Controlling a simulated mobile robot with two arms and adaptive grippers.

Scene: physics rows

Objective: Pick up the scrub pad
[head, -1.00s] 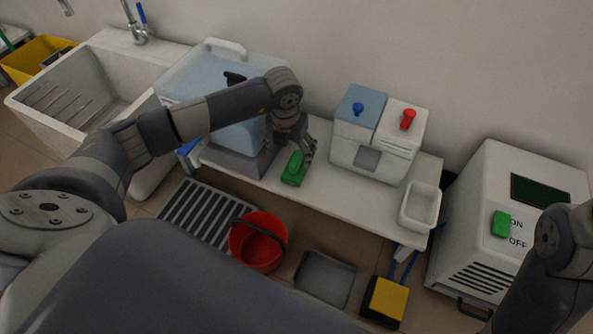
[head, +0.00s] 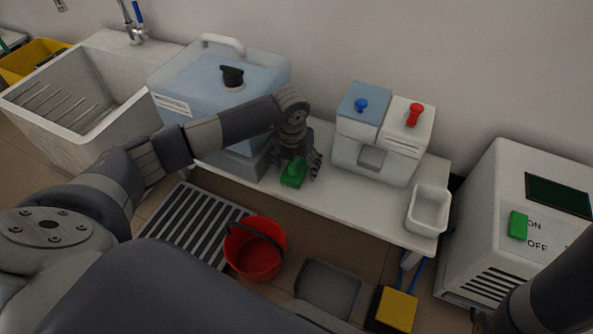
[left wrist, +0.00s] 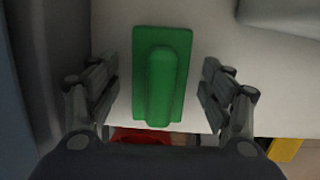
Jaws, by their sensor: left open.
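The scrub pad (head: 293,173) is a green rectangular block with a raised rounded grip along its top. It lies on the white bench, beside the grey base under the blue tank. In the left wrist view the scrub pad (left wrist: 162,75) lies between the two open fingers, with a gap on each side. My left gripper (head: 300,168) is open and empty just over the pad, and its fingers also show in the left wrist view (left wrist: 161,95). My right arm shows at the lower right edge, but its gripper is out of the picture.
The bench (head: 345,205) also holds the blue tank (head: 215,85), a blue-and-white dispenser (head: 375,140) and a white tray (head: 429,211). A red bucket (head: 256,262) stands on the floor in front. The bench right of the pad is clear.

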